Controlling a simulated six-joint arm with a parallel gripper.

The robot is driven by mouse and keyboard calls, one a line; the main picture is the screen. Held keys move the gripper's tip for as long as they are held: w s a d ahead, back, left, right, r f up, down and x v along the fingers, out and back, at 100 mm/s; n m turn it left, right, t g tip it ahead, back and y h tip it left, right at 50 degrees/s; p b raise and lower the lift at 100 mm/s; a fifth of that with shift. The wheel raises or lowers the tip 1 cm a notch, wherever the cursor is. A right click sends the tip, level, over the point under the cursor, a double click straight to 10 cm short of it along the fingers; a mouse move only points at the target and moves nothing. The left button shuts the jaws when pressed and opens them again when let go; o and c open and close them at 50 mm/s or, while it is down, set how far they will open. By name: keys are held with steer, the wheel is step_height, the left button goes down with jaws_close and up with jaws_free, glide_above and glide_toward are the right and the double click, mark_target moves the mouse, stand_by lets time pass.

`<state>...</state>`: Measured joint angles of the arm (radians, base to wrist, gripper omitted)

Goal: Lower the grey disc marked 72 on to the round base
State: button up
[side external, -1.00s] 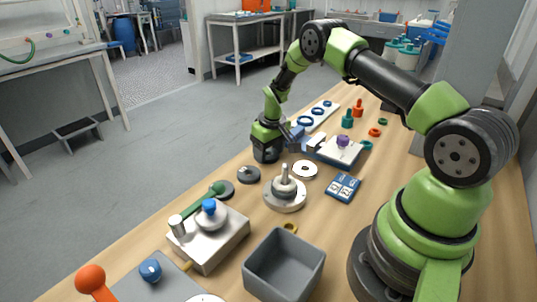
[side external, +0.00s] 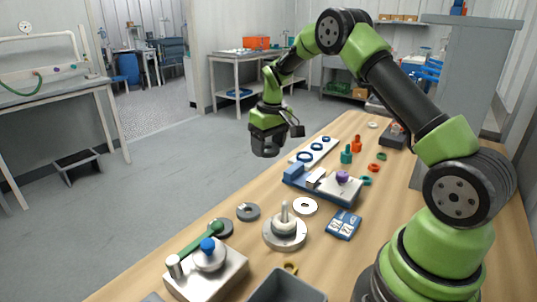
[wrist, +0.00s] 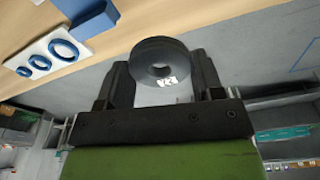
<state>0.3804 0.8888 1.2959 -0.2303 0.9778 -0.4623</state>
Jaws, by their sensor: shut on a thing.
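The grey disc (wrist: 180,57) is between my gripper's jaws in the wrist view. It has a centre hole and a white mark, turned over in this view, that seems to read 72. My gripper (side external: 266,150) is shut on it, raised in the air beyond the left edge of the bench in the side view, where the disc is hard to make out. The round base (side external: 272,240) stands on the bench, with an upright post (side external: 284,212) at its centre. My gripper is above and behind the base, well apart from it.
A dark ring (side external: 248,212) and a pale disc (side external: 305,206) lie near the base. A blue-and-white fixture (side external: 330,186), a strip with blue rings (side external: 313,150) and a blue card (side external: 343,224) lie behind. A metal block with a green handle (side external: 207,272) stands front left.

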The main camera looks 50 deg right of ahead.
steer(key=r+n, duration=0.2)
steer(key=n, duration=0.2)
glide_above(287, 202)
steer(key=shift+w+f, duration=0.2)
steer(key=shift+s+f, duration=0.15)
steer(key=shift+f, duration=4.15)
steer(key=o, duration=1)
